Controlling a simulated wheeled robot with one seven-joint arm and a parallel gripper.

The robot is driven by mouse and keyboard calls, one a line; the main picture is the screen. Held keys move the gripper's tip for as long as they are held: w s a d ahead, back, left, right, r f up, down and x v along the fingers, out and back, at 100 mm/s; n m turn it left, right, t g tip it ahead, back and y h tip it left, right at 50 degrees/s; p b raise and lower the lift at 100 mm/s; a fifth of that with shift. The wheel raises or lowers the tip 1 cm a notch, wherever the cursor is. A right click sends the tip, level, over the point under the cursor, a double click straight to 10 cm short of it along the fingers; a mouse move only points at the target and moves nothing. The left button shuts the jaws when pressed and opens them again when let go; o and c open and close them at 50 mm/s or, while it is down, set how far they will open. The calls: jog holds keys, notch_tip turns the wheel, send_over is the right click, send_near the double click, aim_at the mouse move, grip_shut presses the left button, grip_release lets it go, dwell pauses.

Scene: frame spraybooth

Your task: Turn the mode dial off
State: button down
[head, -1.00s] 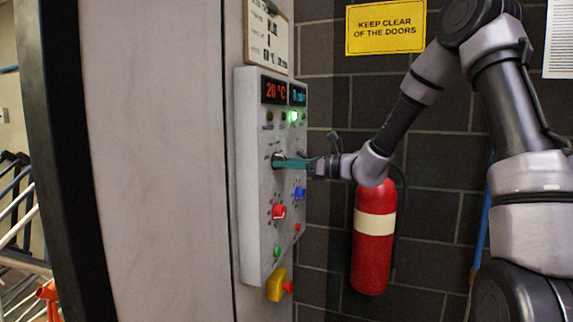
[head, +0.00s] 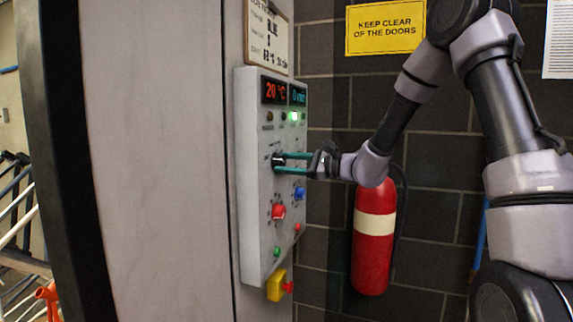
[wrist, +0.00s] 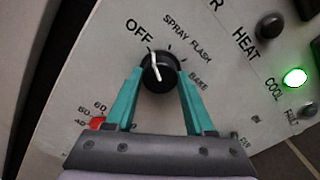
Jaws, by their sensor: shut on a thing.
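The mode dial is a round black knob with a white pointer line; it shows in the wrist view (wrist: 158,74) on the grey control panel (head: 254,215). Around it are the labels OFF, SPRAY, FLASH and BAKE. The pointer is directed up and slightly left, at the OFF label. My gripper (wrist: 158,84) has its two teal fingers on either side of the knob, shut on it. In the head view my gripper (head: 281,162) reaches the panel from the right, one finger above the other, and partly hides the dial.
A red knob (head: 278,211) and a blue knob (head: 299,193) sit just below on the panel. A lit green lamp (wrist: 295,77) is near the dial. A yellow box (head: 275,285) is under the panel. A red extinguisher (head: 372,265) hangs on the wall at right.

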jog(key=shift+n, duration=0.7)
jog(key=shift+c, duration=1.3)
grip_release()
jog(key=v, duration=1)
jog(key=shift+d, duration=0.4)
jog(key=shift+s, duration=0.15)
